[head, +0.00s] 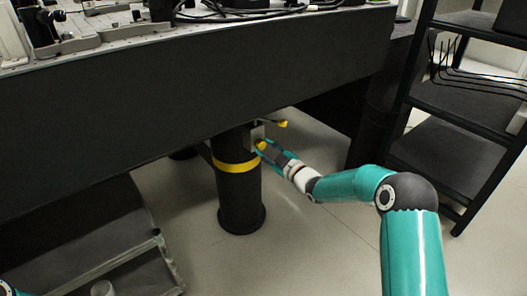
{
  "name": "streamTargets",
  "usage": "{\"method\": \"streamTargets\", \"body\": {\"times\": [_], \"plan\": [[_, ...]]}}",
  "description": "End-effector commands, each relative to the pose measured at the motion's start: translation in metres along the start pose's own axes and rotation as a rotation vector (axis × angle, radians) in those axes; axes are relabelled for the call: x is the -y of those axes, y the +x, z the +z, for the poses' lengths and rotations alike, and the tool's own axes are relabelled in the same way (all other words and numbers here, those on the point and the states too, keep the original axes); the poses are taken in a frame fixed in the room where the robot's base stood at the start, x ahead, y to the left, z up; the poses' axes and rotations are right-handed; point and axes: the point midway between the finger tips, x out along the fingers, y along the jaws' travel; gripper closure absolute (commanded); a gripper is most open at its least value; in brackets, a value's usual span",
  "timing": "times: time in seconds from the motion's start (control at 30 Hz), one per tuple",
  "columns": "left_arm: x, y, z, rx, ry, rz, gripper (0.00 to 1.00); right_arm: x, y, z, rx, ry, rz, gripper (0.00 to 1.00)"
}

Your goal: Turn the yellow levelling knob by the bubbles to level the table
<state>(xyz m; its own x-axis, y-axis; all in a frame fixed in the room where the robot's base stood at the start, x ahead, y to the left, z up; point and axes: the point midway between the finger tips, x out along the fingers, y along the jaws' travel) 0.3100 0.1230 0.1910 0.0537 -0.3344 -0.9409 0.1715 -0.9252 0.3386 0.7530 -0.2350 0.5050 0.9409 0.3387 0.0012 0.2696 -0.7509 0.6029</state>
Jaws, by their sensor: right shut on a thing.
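The dark optical table (200,85) spans the upper left of the head view, on a black cylindrical leg (240,197) with a yellow band. A yellow knob (261,145) shows at the upper right of the leg, under the table. My right gripper (263,148) is at this knob with its fingers closed around it, partly hiding it. A second yellow piece (282,123) sticks out on a dark lever just above. No bubbles can be made out. My left gripper is not visible; only a bit of my left arm shows at the bottom left corner.
A black shelf rack (445,105) with hanging cables stands at the right. A low dark platform with a metal rail (125,255) lies at the lower left. Optics and cables sit on the table top. The floor (300,250) around the leg is clear.

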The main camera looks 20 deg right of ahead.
Motion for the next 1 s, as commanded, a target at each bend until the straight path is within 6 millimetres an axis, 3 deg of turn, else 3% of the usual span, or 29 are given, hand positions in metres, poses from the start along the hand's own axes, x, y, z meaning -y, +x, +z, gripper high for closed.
{"method": "streamTargets", "body": {"times": [0.03, 0.33, 0.37, 0.5, 0.83, 1.0], "plan": [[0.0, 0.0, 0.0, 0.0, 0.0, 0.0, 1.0, 0.008, 0.0, 0.0, -0.002, -0.002, -0.017, 1.0], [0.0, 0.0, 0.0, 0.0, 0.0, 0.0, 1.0, 0.008, 0.0, 0.0, -0.001, -0.001, -0.017, 1.0], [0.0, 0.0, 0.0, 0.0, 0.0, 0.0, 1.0, 0.009, 0.0, 0.0, -0.001, -0.001, -0.017, 0.62], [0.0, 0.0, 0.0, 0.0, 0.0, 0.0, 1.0, 0.007, 0.0, 0.0, -0.001, -0.001, -0.014, 0.41], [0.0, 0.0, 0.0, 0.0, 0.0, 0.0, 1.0, 0.003, -0.002, 0.0, 0.0, -0.001, -0.007, 0.41], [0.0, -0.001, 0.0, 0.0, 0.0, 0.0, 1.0, 0.002, -0.013, 0.001, 0.001, 0.0, -0.006, 0.41]]}}
